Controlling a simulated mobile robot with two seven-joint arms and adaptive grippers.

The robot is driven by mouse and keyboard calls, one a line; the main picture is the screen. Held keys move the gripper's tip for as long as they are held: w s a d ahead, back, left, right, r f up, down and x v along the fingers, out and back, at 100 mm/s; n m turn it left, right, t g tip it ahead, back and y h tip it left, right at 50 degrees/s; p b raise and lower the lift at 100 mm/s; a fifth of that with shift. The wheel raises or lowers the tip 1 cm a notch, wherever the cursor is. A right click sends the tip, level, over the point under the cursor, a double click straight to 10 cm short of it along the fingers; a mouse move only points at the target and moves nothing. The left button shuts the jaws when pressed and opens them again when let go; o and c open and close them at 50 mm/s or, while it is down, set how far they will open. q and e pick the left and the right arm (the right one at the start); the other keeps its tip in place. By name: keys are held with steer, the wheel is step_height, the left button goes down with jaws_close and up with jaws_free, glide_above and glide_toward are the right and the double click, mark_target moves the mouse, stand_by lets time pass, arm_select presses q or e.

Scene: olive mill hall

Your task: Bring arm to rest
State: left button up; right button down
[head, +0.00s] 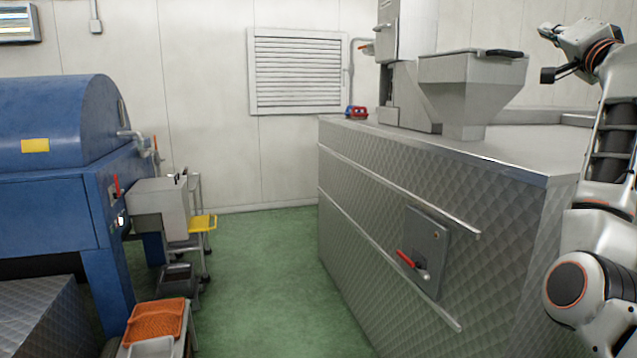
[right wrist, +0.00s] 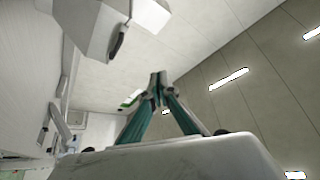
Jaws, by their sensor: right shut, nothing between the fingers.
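My right arm rises along the right edge of the head view, with its gripper (head: 547,32) high up, above the level of the metal-clad cabinet's top and to the right of the hopper. The gripper points left and touches nothing visible. In the right wrist view the two greenish fingers (right wrist: 158,82) meet at their tips with nothing between them. Behind them are the ceiling and wall. My left arm and gripper are not in view.
A metal-clad cabinet (head: 400,210) carries a grey hopper machine (head: 470,85) close to my right gripper. A blue machine (head: 60,130) stands at the left, with an orange tray (head: 155,320) low in front. The green floor (head: 270,280) between is clear.

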steer(key=w+a+f+n+g, duration=0.2)
steer(key=f, duration=1.3)
steer(key=w+a+f+n+g, duration=0.2)
steer(key=w+f, duration=0.1)
steer(key=f, duration=1.3)
steer(key=s+a+f+n+g, duration=0.1)
steer(key=s+a+f+n, duration=0.2)
steer(key=f, duration=1.1)
steer(key=s+a+f+n+g, duration=0.1)
steer(key=s+a+f, duration=0.25)
steer(key=f, duration=1.05)
steer(key=s+a+f+n+g+y, duration=0.1)
steer(key=s+a+f+n, duration=0.1)
steer(key=s+a+f, duration=0.55)
steer(key=s+a+f+n+g+y, duration=0.1)
steer(key=s+a+f+n+g, duration=0.1)
steer(key=s+f, duration=0.95)
steer(key=s+a+f+n+g+y, duration=0.1)
steer(key=s+a+f, duration=0.2)
steer(key=s, duration=0.4)
steer(key=s+a+f+g+y, duration=0.1)
steer(key=s+a+f, duration=0.2)
steer(key=s+f, duration=0.3)
steer(key=s+a+f+n, duration=0.1)
steer(key=s+a+f, duration=0.2)
steer(key=s, duration=0.6)
step_height(320, 180, down, 2)
steer(key=shift+s+a+f+n+g+y, duration=0.1)
steer(key=shift+s+a+n+g+y, duration=0.2)
steer(key=shift+a+g+y, duration=0.1)
